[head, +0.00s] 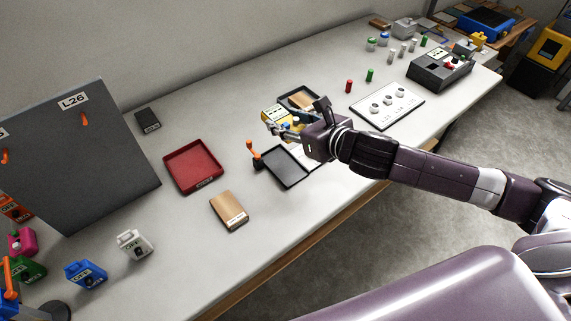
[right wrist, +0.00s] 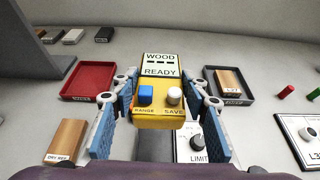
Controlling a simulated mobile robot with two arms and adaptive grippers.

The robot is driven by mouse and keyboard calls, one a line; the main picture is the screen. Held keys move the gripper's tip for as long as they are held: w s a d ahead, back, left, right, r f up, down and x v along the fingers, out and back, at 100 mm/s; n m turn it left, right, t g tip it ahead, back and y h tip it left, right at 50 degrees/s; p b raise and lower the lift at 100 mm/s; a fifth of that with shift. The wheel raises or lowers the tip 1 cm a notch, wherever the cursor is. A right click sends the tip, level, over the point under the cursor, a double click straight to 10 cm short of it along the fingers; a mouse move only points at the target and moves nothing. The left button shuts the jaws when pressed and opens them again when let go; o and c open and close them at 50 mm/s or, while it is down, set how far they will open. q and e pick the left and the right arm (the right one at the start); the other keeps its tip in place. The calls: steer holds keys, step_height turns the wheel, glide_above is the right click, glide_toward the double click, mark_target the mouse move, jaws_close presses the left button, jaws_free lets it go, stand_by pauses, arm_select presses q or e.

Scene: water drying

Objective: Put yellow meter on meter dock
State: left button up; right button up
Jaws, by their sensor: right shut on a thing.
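The yellow meter (right wrist: 158,117) is between the fingers of my right gripper (right wrist: 160,110). Its display reads "WOOD" and "READY", above a blue button and a white knob. In the head view, the meter (head: 272,111) shows partly behind my right gripper (head: 284,126), held over the table. A flat black tray-like base (head: 285,168) lies just below and in front of the gripper, with a white panel beside it. No dock label is readable, so I cannot tell surely that it is the meter dock. My left gripper is not in view.
A red tray (head: 192,166) lies to the left. A wood block (head: 229,211) is nearer the front edge. A dark tray (right wrist: 232,99) holding another wood block is behind the gripper. A white panel with knobs (head: 387,106) and a dark device (head: 440,70) are to the right.

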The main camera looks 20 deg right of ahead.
mark_target(286, 169)
step_height(286, 169, down, 15)
steer(key=shift+b, duration=0.9)
steer(key=shift+f, duration=0.15)
steer(key=o, duration=1.4)
steer(key=v, duration=1)
steer(key=shift+b+v, duration=0.35)
steer(key=shift+v, duration=0.7)
